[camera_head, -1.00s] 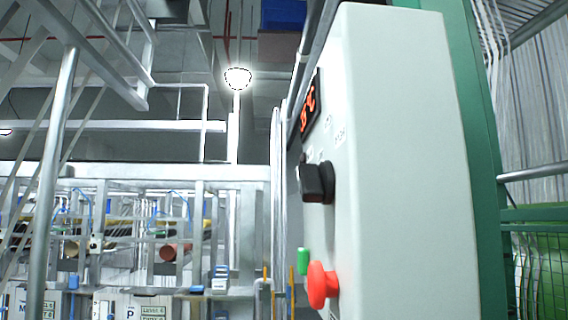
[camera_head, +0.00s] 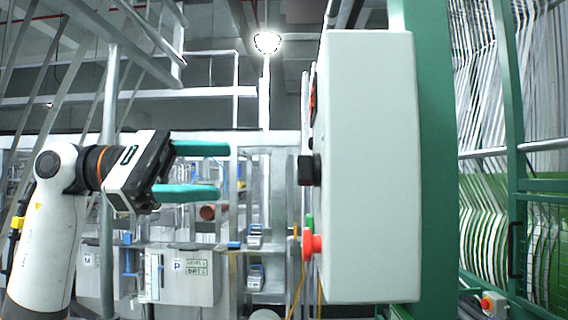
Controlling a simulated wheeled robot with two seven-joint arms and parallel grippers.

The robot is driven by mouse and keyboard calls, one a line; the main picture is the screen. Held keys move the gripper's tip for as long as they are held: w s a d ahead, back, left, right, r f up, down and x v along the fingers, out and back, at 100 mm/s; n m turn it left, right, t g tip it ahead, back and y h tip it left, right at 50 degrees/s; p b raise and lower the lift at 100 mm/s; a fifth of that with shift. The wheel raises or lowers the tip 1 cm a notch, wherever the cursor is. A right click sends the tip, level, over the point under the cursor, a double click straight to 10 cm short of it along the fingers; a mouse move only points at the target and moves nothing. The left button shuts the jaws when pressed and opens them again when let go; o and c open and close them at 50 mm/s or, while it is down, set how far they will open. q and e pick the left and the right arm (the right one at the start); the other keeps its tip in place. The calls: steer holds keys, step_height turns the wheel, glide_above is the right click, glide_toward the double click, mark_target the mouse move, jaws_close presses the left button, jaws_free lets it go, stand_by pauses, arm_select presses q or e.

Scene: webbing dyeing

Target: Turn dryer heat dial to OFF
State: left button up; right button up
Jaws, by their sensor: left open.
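The dryer control box (camera_head: 370,170) is pale grey-white and seen almost edge-on, right of centre. The black heat dial (camera_head: 309,169) sticks out from its left-facing panel. The dial's markings and pointer cannot be read from this angle. A red digital display (camera_head: 313,97) shows as a thin strip above the dial. My left gripper (camera_head: 226,170) has two teal fingers, spread apart with nothing between them. It points right toward the panel, left of the dial and clear of it, at about the dial's height. My right gripper is not in view.
Below the dial, a green button (camera_head: 309,221) and a red mushroom button (camera_head: 312,243) stick out of the same panel. A green frame (camera_head: 437,150) stands behind the box, with white webbing strands at right. Open air lies between my fingers and the panel.

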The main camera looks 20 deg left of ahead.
mark_target(309, 166)
arm_select(q)
steer(key=p+x, duration=0.2)
steer(key=x, duration=0.9)
steer(key=shift+p, duration=0.3)
steer(key=shift+w, duration=0.1)
steer(key=shift+c, duration=0.2)
steer(key=c, duration=0.9)
steer(key=shift+c, duration=0.2)
